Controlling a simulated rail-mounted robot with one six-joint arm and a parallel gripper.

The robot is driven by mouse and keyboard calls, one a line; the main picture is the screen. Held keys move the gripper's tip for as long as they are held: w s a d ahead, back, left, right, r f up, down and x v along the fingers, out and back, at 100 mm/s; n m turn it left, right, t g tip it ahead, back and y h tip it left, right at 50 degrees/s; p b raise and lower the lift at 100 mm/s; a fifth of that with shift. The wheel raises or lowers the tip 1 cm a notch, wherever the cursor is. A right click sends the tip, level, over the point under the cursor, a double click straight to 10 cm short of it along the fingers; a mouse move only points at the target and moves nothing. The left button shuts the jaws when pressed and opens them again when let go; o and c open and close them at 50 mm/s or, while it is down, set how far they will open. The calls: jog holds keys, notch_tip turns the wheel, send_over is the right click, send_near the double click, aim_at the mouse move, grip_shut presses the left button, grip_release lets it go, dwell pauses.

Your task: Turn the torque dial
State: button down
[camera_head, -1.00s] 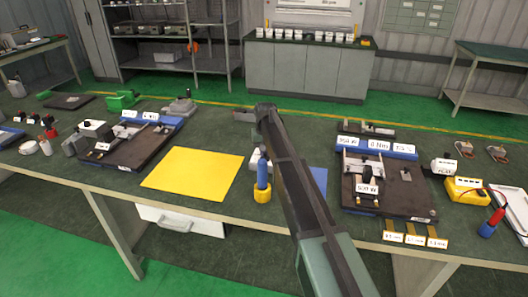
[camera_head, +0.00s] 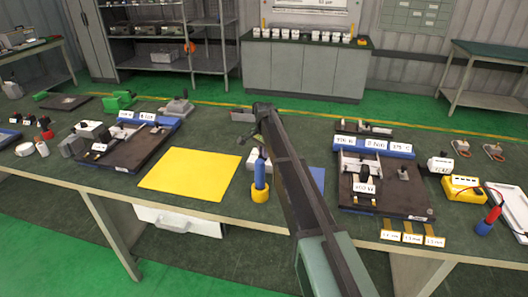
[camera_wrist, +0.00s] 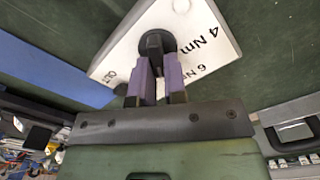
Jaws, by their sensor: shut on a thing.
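The torque dial is a black round knob (camera_wrist: 154,42) on a white plate (camera_wrist: 185,35) marked "4 Nm" and "6 Nm" in the wrist view. The two purple fingers of my gripper (camera_wrist: 157,72) are closed on the knob, one on each side. A further marking on the plate, near its lower left corner, is partly cut off. In the head view a small white-faced box (camera_head: 254,160), probably the dial's housing, stands just left of my arm, behind the blue screwdriver. My arm hides part of it, and the fingers cannot be made out there.
A blue-handled screwdriver (camera_head: 260,174) stands in a yellow holder (camera_head: 260,194) in front of the box. A yellow mat (camera_head: 190,174) lies to the left. A dark fixture board (camera_head: 385,200) with labels is on the right. A yellow meter (camera_head: 463,189) sits beyond it.

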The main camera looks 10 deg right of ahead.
jog(key=m, duration=0.5)
jog(key=shift+s+d, duration=0.1)
jog(key=shift+s, duration=0.15)
dwell(0.3)
jog(key=c, duration=1.2)
grip_release()
jog(key=shift+o, duration=0.2)
notch_tip(320, 180, up, 11)
jog(key=p, duration=1)
jog(key=shift+p, duration=0.4)
jog(key=shift+f, duration=0.1)
